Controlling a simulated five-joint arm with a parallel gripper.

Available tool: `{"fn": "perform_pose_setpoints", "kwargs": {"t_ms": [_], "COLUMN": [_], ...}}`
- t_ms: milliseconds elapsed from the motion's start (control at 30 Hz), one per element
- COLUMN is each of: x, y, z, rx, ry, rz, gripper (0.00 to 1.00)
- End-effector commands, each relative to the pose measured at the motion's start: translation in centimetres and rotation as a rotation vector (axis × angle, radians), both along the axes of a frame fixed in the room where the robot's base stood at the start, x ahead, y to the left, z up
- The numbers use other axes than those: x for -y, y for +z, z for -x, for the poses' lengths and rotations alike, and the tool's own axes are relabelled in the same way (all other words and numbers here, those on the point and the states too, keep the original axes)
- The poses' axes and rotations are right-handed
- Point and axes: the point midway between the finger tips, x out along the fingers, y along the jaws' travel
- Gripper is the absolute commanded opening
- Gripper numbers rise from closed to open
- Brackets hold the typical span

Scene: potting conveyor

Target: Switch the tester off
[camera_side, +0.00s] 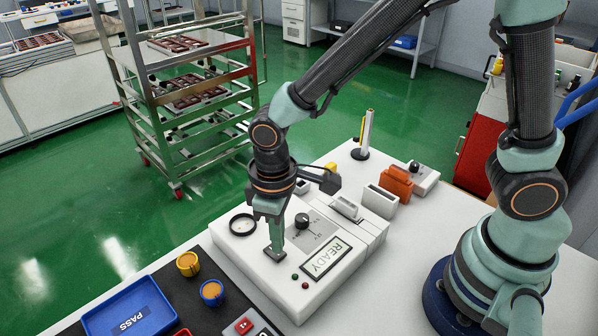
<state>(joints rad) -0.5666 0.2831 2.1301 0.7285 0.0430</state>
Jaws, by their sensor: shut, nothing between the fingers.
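The tester (303,295) is a white box on the table, with a lit display (327,259) reading READY. A black knob (302,220) stands on a grey panel on its top. Small red and green lamps sit beside the display. My gripper (275,255) is shut and empty, pointing down with its fingertips at the tester's top face, left of the display. I cannot tell whether the tips touch it. Any switch right under the fingertips is hidden by them. A black ring (243,224) lies on the tester's top left.
A blue PASS tray (128,311), a yellow part (188,263), a blue-rimmed part (212,292) and a red button (243,326) are at the front left. An orange part (397,181) and a small knobbed box (425,178) stand behind. A metal rack (185,120) stands on the floor.

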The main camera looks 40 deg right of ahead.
Motion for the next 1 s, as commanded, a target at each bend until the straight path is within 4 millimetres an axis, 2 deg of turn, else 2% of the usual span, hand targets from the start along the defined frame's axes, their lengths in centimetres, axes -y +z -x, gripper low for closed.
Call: {"fn": "perform_pose_setpoints", "kwargs": {"t_ms": [1000], "x": [0.0], "y": [-1.3], "z": [0.0], "rx": [0.000], "ry": [0.000], "rz": [0.000], "gripper": [0.00]}}
